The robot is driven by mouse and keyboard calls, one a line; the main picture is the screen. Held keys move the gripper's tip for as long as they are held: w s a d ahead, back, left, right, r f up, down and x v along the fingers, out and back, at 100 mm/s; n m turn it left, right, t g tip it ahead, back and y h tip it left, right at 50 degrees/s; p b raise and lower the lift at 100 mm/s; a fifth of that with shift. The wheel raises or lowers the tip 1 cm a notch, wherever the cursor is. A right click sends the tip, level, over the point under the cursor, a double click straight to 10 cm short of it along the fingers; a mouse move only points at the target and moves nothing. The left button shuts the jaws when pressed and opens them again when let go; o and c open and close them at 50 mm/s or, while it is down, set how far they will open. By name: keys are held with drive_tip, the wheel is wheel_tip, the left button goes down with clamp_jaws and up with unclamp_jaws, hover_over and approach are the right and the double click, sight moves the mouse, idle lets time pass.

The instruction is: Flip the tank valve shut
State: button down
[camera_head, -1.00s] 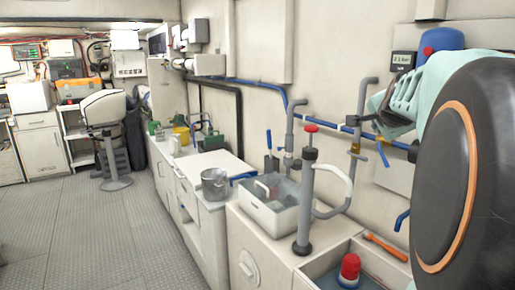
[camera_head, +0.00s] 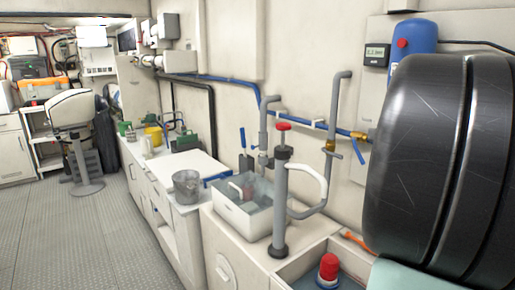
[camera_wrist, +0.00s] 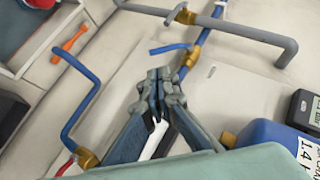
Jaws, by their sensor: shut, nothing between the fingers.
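A brass valve (camera_head: 371,136) sits on the blue wall pipe, left of the blue tank (camera_head: 413,42). Its blue lever (camera_head: 357,152) hangs slanting down from the pipe. In the wrist view, I see this brass valve (camera_wrist: 191,56) and its blue lever (camera_wrist: 169,49) sticking out sideways from the pipe. My gripper (camera_wrist: 158,88) is shut and empty, just below the lever in the picture. I cannot tell whether it touches it. The blue tank (camera_wrist: 265,138) is at the right. In the head view my gripper is hidden behind my black arm link.
A second brass fitting (camera_wrist: 87,157) with a bent blue pipe lies left of my gripper. A grey pipe (camera_wrist: 240,30) crosses above. An orange-handled tool (camera_wrist: 70,40) and a red-capped item (camera_head: 329,267) are near the sink. A white basin (camera_head: 243,210) stands farther left.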

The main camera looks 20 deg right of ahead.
sight(360, 157)
drive_tip(key=shift+s+d, duration=0.1)
drive_tip(key=shift+d, duration=0.25)
drive_tip(key=p+x, duration=0.3)
drive_tip(key=x, duration=1.1)
drive_tip(key=shift+r, duration=0.15)
drive_tip(key=shift+w+a+f+t+b, duration=0.1)
drive_tip(key=shift+w+f+t+b, duration=0.2)
drive_tip(key=shift+b, duration=0.4)
drive_tip(key=shift+s+r, duration=0.1)
drive_tip(key=shift+s, duration=0.1)
drive_tip(key=shift+b, duration=0.3)
